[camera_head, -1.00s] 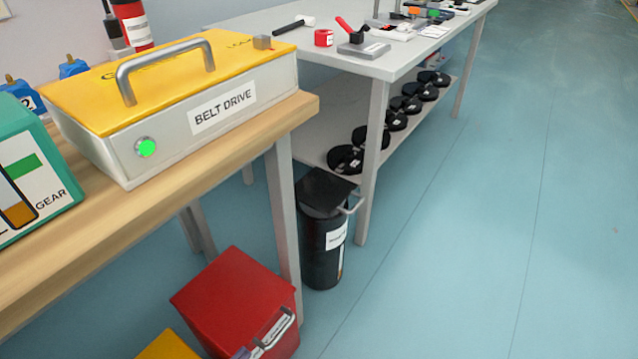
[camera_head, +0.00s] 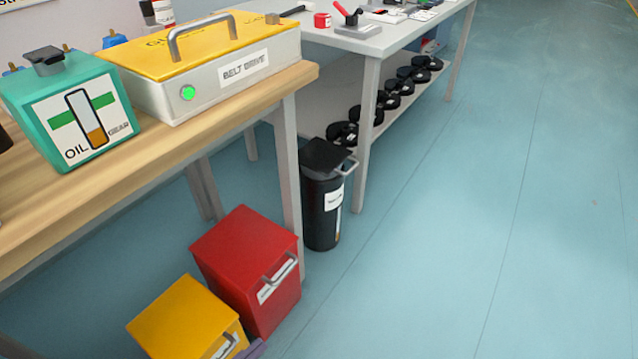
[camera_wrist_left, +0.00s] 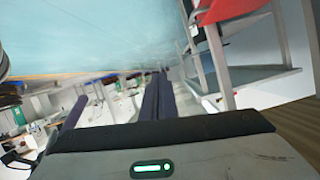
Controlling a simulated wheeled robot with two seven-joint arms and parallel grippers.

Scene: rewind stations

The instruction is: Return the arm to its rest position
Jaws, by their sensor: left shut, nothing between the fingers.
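My left gripper (camera_wrist_left: 158,88) shows in the left wrist view as two dark purple fingers lying side by side, shut with nothing between them. In the head view only a small purple-grey part of it (camera_head: 252,348) shows at the bottom edge, just beside the yellow box (camera_head: 178,316) on the floor. The rest of the left arm is out of the head view. My right gripper is not in view.
A wooden bench (camera_head: 150,160) bears a green oil can (camera_head: 55,110) and a belt drive (camera_head: 150,98) with a green light. Below stand a red box (camera_head: 235,255) and black bin (camera_head: 322,210). A grey table (camera_head: 385,45) stands behind. The floor at right is clear.

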